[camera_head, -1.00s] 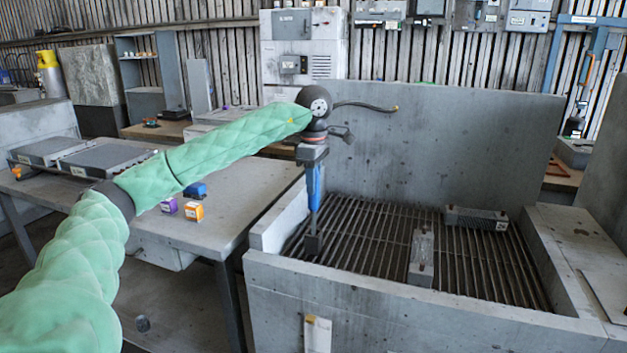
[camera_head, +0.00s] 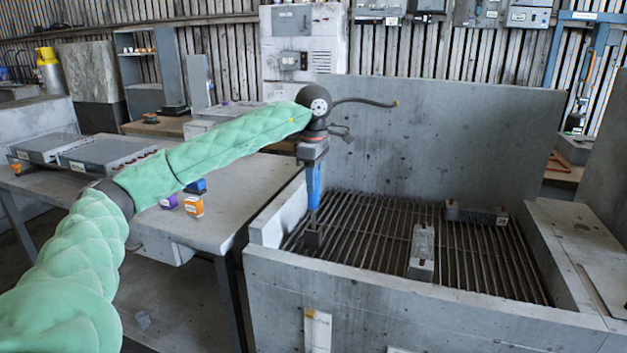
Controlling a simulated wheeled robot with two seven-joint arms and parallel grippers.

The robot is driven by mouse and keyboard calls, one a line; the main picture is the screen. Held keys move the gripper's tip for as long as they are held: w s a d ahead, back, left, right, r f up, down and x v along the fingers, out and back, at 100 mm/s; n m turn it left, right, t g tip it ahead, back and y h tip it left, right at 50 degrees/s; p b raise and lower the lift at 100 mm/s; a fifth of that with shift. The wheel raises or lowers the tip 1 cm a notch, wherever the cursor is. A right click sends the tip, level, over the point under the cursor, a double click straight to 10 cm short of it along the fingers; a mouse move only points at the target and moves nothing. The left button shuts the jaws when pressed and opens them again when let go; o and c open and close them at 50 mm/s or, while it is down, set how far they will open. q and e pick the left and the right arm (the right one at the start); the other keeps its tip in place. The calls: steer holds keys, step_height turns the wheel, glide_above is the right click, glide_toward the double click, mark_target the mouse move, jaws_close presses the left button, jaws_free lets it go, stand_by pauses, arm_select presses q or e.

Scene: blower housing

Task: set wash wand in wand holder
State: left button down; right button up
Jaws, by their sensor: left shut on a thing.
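My left gripper (camera_head: 313,157) points down over the left inner side of the concrete wash bay. It is shut at the top of a blue upright shaft (camera_head: 314,186), which looks like the wash wand. The shaft ends below in a dark block (camera_head: 313,240) near the bay's grating; I cannot tell whether it touches. A black curved tube (camera_head: 365,101) with a yellowish tip reaches right from behind my wrist; I cannot tell whether it belongs to the wand. No wand holder is clearly recognisable. My right gripper is not in view.
The wash bay (camera_head: 400,308) has a tall back wall and a slatted grating (camera_head: 375,235). Two grey blocks (camera_head: 422,252) (camera_head: 477,214) lie on the grating. The table (camera_head: 235,195) to the left carries small purple, orange and blue boxes.

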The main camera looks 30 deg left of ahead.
arm_select(q)
steer(key=shift+f+b, duration=0.4)
steer(key=shift+f, duration=0.55)
stand_by(0.5)
steer(key=c, duration=1.1)
jaws_free()
steer(key=shift+o, duration=0.2)
steer(key=shift+r, duration=0.15)
steer(key=shift+r, duration=3.8)
